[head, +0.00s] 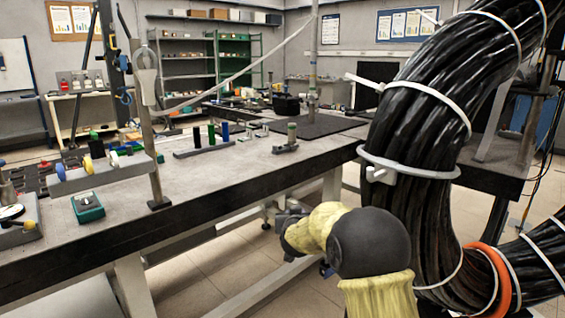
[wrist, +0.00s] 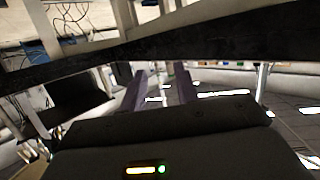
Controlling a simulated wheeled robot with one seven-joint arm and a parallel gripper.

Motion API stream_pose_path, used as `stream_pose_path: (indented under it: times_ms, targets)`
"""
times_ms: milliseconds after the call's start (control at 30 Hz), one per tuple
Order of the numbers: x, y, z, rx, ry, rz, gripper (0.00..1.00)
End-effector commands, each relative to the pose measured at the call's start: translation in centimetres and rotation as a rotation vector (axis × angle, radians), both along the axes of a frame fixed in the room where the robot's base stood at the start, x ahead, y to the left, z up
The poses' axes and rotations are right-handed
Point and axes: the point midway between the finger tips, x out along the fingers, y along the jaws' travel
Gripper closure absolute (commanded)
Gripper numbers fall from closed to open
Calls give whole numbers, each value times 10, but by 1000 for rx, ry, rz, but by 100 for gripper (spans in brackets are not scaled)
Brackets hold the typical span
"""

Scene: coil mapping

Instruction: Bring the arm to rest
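My arm, yellow with a dark grey round joint, shows low in the middle of the head view, in front of the workbench (head: 240,168). Its dark end points left, beside the bench's front edge and lower than its top. My gripper's fingers cannot be made out there. In the wrist view my gripper (wrist: 161,80) has two purplish fingers standing apart, with nothing seen between them. A dark bench edge (wrist: 150,47) crosses that view just beyond and above the fingers.
A thick black cable bundle (head: 415,112) with white ties fills the right side, close to my arm. An orange ring (head: 492,262) is around its lower part. Small spools and coloured cylinders (head: 212,134) stand on the bench. Bare floor (head: 262,258) shows between bench legs and arm.

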Motion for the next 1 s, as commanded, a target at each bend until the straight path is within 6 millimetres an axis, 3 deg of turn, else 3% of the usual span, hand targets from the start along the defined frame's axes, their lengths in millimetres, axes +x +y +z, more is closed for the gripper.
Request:
stream_pose_path:
  times_ms: [167,500,600,867,900,1000]
  targets:
    - [-75,-26,-20,10,241,74,69]
    - [-261,-80,-73,29,736,79,69]
    - [-308,-92,-84,31,847,61,69]
    - [-408,-115,-100,30,1069,2,69]
    - [-415,-117,-95,30,1088,-4,69]
    - [-411,-116,-75,30,1082,-1,69]
